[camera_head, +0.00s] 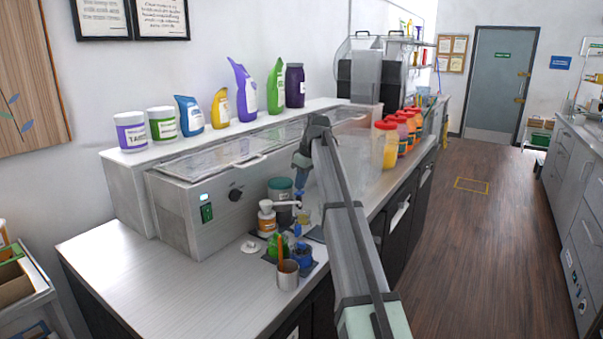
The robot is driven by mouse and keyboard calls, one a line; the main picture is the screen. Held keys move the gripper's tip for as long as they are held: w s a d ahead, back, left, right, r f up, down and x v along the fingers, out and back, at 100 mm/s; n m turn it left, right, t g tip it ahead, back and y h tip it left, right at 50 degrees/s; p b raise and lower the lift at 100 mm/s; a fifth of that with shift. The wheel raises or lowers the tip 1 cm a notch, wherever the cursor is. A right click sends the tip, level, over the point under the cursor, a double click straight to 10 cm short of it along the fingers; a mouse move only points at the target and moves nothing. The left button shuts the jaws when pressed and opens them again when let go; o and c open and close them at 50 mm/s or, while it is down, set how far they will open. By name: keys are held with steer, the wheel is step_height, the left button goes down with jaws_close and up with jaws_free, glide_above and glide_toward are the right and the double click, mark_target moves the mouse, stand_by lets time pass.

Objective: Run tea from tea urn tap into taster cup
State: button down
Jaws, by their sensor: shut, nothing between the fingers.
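My arm reaches over the counter, and my gripper (299,203) points down among the small items in front of the long steel machine. It looks shut and empty, small in the picture. A grey cylinder with a dark green top (280,187) stands just left of and behind it; I cannot tell if this is the tea urn, and no tap is clear. A small yellowish vessel (304,216) sits just below the gripper, partly hidden; I cannot tell if it is the taster cup. Touching or apart from the gripper is unclear.
A metal cup with sticks (288,274), a blue item (302,256) and a green item (279,244) crowd the front. The counter's left end (150,275) is clear.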

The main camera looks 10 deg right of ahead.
mark_target(301, 193)
steer(key=shift+f, duration=0.3)
steer(key=shift+f, duration=0.7)
steer(key=shift+s+f, duration=0.2)
steer(key=shift+f, duration=0.3)
steer(key=shift+s+f, duration=0.1)
steer(key=shift+s, duration=0.1)
stand_by(0.6)
steer(key=shift+r, duration=0.4)
steer(key=w+v, duration=0.1)
steer(key=v, duration=1.3)
steer(key=shift+a+r, duration=0.3)
steer(key=shift+w+f, duration=0.1)
